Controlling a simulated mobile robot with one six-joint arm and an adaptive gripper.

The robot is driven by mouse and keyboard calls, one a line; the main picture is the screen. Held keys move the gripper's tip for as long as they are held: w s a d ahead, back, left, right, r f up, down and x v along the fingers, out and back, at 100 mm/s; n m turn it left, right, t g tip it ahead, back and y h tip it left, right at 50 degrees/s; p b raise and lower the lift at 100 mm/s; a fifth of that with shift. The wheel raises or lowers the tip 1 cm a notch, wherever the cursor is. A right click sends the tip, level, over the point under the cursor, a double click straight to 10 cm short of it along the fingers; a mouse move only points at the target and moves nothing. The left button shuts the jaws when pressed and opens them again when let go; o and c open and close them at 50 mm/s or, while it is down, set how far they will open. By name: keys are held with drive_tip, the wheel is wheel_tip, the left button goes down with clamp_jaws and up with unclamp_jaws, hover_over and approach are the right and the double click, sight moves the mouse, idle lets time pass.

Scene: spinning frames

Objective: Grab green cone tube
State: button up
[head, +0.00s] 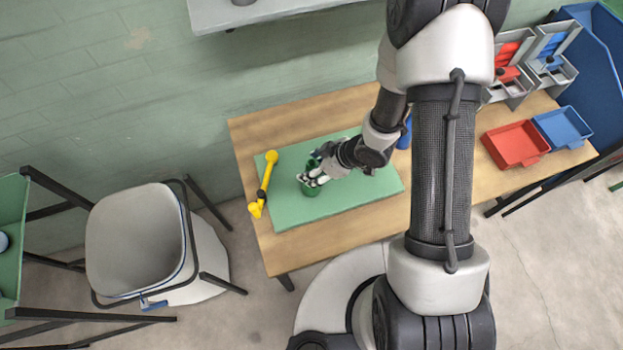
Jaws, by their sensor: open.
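A dark green object (309,188), likely the green cone tube, stands on the green mat (287,213) on the wooden table. My gripper (313,178) is open at this object, with its fingers right over or beside its upper part. The fingers and wrist hide much of it. I cannot tell whether the fingers touch it or sit around it.
A yellow jointed object (264,184) lies at the mat's left edge. A blue object (405,132) is partly hidden behind my arm. Red (516,146) and blue (563,128) trays sit at the table's right. A grey bin (137,240) stands left. The mat's front is clear.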

drive_tip(key=x, duration=0.4)
drive_tip(key=b+x, duration=0.1)
drive_tip(key=x, duration=0.1)
drive_tip(key=shift+w+r, duration=0.1)
drive_tip(key=shift+w, duration=0.25)
drive_tip(key=shift+c, duration=0.2)
drive_tip(key=c, duration=1.1)
